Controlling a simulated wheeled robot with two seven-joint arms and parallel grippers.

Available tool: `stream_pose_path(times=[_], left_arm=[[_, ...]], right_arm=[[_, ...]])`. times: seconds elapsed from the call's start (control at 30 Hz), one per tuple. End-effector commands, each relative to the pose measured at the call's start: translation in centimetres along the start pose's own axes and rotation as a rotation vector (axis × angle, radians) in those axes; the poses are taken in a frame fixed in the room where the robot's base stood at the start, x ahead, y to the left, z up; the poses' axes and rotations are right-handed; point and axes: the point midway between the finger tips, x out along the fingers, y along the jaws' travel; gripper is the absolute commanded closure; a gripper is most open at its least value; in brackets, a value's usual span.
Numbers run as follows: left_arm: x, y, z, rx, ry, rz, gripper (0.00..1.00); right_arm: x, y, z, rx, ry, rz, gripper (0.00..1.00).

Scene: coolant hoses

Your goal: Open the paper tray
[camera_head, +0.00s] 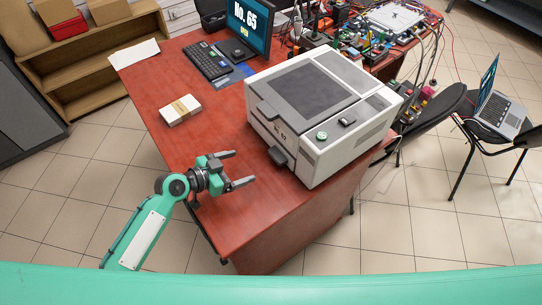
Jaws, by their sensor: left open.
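A grey-white printer (318,110) stands on the red-brown desk (150,88). Its top has a dark panel, and a green round button sits near its front right corner. A dark grey piece (278,156) sticks out low on its front left side; I cannot tell if it belongs to the paper tray. No opened tray shows. My left gripper (243,168) is open and empty over the desk's near edge, just left of the dark piece and apart from it. Its two fingers point right toward the printer. My right gripper is not in view.
A stack of paper (180,110) with a band lies left of the printer. A keyboard (208,60) and a monitor (249,24) stand behind it. A black chair (432,108) is close on the right. Cables and electronics crowd the far desk. The desk's front left is clear.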

Motion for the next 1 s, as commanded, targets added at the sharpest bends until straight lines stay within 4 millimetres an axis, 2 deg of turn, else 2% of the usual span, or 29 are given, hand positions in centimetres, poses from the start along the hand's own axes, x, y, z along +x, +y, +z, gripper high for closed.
stream_pose_path(times=[0.6, 0.8, 1.0], left_arm=[[10.4, 0.2, -0.3, -0.004, -0.001, 0.002, 0.15], [12.4, 0.1, -0.1, -0.003, -0.002, 0.001, 0.15], [13.1, 0.1, 0.0, -0.002, -0.003, 0.001, 0.15]], right_arm=[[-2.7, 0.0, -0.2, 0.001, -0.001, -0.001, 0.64], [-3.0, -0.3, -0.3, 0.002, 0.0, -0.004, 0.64], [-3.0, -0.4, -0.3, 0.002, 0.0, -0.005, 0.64]])
